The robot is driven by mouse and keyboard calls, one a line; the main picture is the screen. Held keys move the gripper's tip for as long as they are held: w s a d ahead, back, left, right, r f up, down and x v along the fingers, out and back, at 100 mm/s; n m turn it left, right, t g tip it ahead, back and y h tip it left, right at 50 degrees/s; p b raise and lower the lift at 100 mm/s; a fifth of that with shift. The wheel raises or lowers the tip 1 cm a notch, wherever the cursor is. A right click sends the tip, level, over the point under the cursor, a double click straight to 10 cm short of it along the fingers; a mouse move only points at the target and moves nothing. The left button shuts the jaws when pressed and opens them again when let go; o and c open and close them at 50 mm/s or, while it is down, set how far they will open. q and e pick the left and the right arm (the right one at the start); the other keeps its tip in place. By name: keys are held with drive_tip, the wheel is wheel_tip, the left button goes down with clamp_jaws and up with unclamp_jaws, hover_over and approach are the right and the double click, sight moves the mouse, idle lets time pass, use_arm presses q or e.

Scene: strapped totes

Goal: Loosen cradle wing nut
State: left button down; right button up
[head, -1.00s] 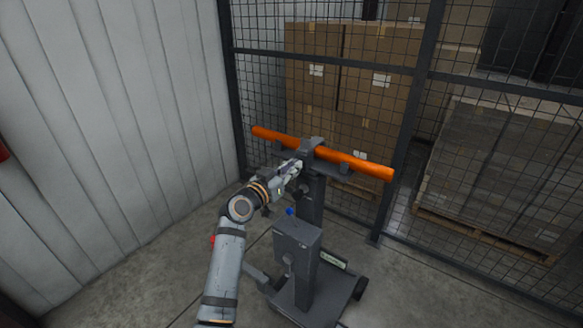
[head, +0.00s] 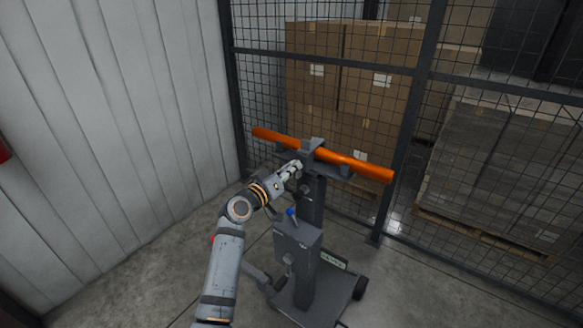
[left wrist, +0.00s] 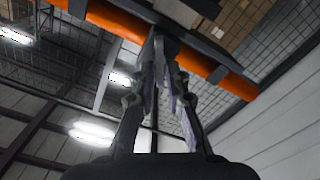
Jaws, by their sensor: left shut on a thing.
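An orange bar (head: 362,166) lies across a dark grey cradle (head: 314,146) on top of a stand's post (head: 312,200). My left gripper (head: 297,165) reaches up to the near side of the cradle, just below the bar. In the left wrist view the fingers (left wrist: 157,45) close together at the cradle's underside, with the bar (left wrist: 115,20) running behind them. The gripper is shut on the wing nut, which is too small and covered by the fingertips to be seen clearly. My right gripper is not in view.
A grey box with a blue knob (head: 290,212) sits on the stand below my arm. The stand has a wheeled base (head: 325,292). A mesh fence (head: 405,120) stands close behind, with stacked cartons (head: 310,60) beyond it. A white ribbed wall (head: 110,120) is at left.

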use_arm(q)
drive_tip(key=m+p, duration=0.5)
drive_tip(key=m, duration=0.6)
drive_tip(key=f+m+p, duration=0.1)
drive_tip(key=m+p, duration=0.4)
drive_tip(key=m, duration=0.7)
drive_tip(key=d+f+m+p, duration=0.1)
drive_tip(key=m+p, duration=0.5)
drive_tip(key=m, duration=0.5)
drive_tip(key=shift+s+d+m, duration=0.1)
drive_tip(key=shift+s+m, duration=0.25)
drive_tip(key=shift+m, duration=0.05)
drive_tip(key=shift+s+d+r+n+p, duration=0.1)
drive_tip(key=shift+n+p, duration=0.5)
drive_tip(key=shift+n, duration=0.7)
drive_tip(key=shift+d+r+n+p, duration=0.1)
drive_tip(key=shift+n+p, duration=0.5)
drive_tip(key=shift+n, duration=0.7)
drive_tip(key=c, duration=1.5)
unclamp_jaws()
